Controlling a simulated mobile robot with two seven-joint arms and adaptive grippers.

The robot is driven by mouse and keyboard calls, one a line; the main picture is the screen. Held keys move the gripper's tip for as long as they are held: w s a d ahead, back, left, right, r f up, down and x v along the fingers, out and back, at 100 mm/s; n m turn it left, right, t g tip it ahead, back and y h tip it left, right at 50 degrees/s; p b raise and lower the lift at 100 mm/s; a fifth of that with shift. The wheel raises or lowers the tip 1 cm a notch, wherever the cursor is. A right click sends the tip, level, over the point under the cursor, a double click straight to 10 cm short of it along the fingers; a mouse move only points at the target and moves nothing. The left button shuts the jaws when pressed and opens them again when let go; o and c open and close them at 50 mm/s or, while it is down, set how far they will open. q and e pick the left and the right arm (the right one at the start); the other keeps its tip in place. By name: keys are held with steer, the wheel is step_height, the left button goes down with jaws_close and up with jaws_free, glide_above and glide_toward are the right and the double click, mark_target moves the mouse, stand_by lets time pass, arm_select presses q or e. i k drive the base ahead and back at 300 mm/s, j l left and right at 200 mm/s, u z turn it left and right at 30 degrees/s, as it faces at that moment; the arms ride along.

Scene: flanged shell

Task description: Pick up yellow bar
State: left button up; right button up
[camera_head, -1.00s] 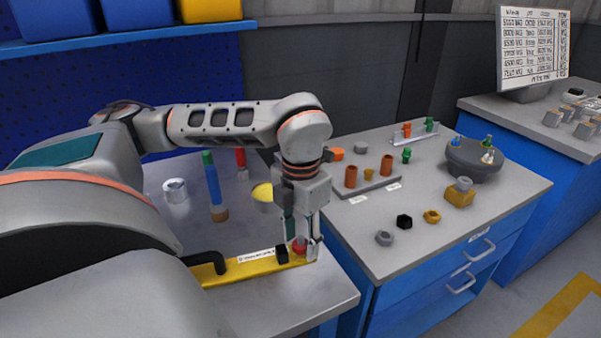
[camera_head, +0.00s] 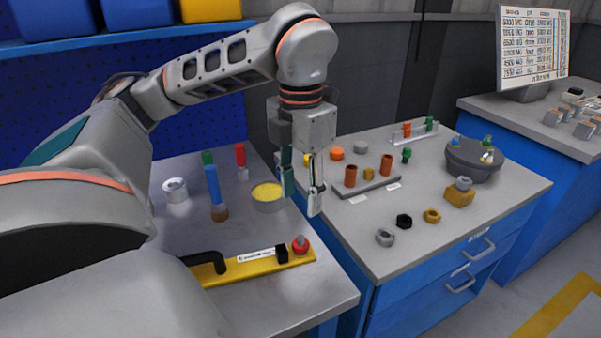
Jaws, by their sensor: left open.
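The yellow bar (camera_head: 246,270) lies flat on the left grey bench near its front edge. It has a black handle at its left, a white label, a black block and a red knob (camera_head: 300,245) at its right end. My left gripper (camera_head: 302,206) points down, open and empty, above and behind the bar's right end, clear of it. The bar's left end is partly hidden by my own arm. My right gripper is not in view.
A yellow-topped round tin (camera_head: 268,196), a blue and green cylinder (camera_head: 213,185), a red cylinder (camera_head: 241,160) and a metal cup (camera_head: 175,190) stand behind the bar. The right bench (camera_head: 370,225) holds small fittings and nuts. The bench around the bar is clear.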

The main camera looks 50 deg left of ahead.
mark_target(220, 272)
steer(key=k+l, duration=0.75)
steer(key=l, duration=0.2)
